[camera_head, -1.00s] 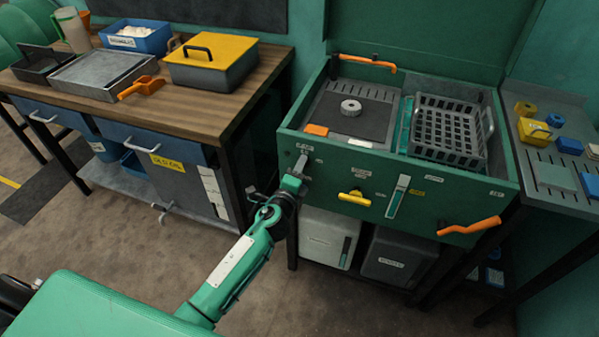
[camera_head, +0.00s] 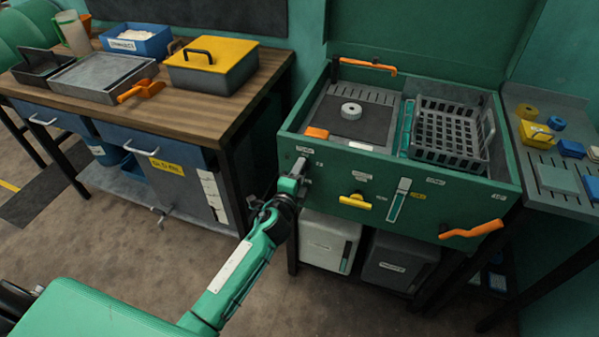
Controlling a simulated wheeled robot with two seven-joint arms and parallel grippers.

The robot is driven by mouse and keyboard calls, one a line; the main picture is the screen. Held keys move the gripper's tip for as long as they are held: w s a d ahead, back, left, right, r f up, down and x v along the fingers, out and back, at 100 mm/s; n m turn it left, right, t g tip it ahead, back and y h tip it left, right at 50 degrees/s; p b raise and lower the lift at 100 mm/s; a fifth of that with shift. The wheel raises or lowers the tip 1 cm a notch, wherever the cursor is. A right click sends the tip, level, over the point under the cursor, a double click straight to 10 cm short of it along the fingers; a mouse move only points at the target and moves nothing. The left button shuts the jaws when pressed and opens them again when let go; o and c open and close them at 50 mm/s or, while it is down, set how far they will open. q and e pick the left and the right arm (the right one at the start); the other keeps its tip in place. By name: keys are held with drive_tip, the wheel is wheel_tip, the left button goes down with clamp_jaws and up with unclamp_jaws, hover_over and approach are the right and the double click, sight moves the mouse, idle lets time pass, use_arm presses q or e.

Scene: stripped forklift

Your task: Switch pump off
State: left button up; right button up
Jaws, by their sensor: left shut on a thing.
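The green washing station (camera_head: 420,195) stands in the middle right with its lid up. Labelled controls are set along its front panel. My left gripper (camera_head: 299,170) is at the panel's left end, at a small grey control (camera_head: 301,164) under a label, and is shut on it. The fingers hide most of that control, so its position cannot be told. A yellow handle (camera_head: 355,202) and a gauge strip (camera_head: 398,200) sit farther right on the panel. My right gripper is not in view.
A black basket (camera_head: 447,136) and a grey ring (camera_head: 351,110) are inside the station. An orange handle (camera_head: 470,229) sticks out at the front right. The wooden bench (camera_head: 200,105) stands left, with a yellow-lidded box (camera_head: 212,65). The floor between is clear.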

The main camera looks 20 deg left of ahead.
use_arm(q)
drive_tip(key=o, duration=1)
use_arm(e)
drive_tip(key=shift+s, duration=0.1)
use_arm(q)
drive_tip(key=s+b, duration=0.1)
drive_tip(key=s, duration=1.3)
drive_tip(key=shift+a, duration=0.25)
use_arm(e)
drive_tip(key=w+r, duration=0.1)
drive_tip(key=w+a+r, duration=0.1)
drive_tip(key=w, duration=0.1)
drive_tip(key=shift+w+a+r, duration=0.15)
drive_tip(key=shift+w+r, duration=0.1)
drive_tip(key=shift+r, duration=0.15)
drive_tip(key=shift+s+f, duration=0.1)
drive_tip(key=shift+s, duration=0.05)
